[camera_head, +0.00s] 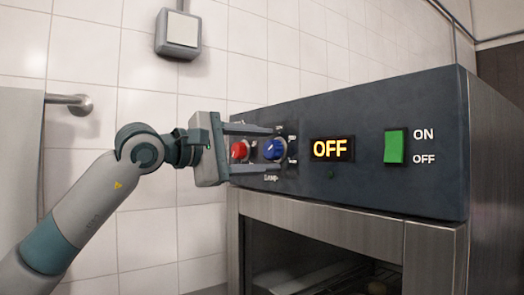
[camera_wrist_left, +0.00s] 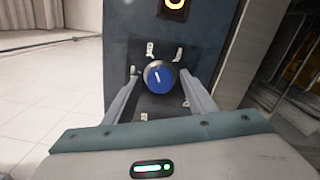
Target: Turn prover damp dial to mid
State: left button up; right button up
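The damp dial is a round blue knob (camera_head: 274,149) with a white pointer line, on the dark control panel (camera_head: 390,105) of the prover, above a partly hidden label. It also shows in the left wrist view (camera_wrist_left: 158,76), with small white marks around it. My left gripper (camera_head: 268,150) is open, with one finger on each side of the blue dial. In the left wrist view the fingers (camera_wrist_left: 159,82) flank it with a visible gap on each side. My right gripper is not in view.
Right of the dials are an orange display reading OFF (camera_head: 332,149) and a green ON/OFF switch (camera_head: 394,147). Below is the prover's steel-framed opening (camera_head: 330,262). A wall box (camera_head: 179,33) and a towel rail (camera_head: 75,103) are on the tiled wall at left.

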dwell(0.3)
pick_arm(q)
jog(key=shift+s+a, duration=0.3)
jog(key=shift+a, duration=0.1)
jog(key=b+v, duration=0.5)
jog(key=v, duration=1.1)
jog(key=shift+a, duration=0.2)
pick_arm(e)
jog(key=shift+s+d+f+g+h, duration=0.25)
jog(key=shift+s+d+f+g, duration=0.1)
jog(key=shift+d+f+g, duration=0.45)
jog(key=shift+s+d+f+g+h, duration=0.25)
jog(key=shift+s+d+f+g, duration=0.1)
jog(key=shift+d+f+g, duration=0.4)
pick_arm(q)
jog(key=shift+s, duration=0.1)
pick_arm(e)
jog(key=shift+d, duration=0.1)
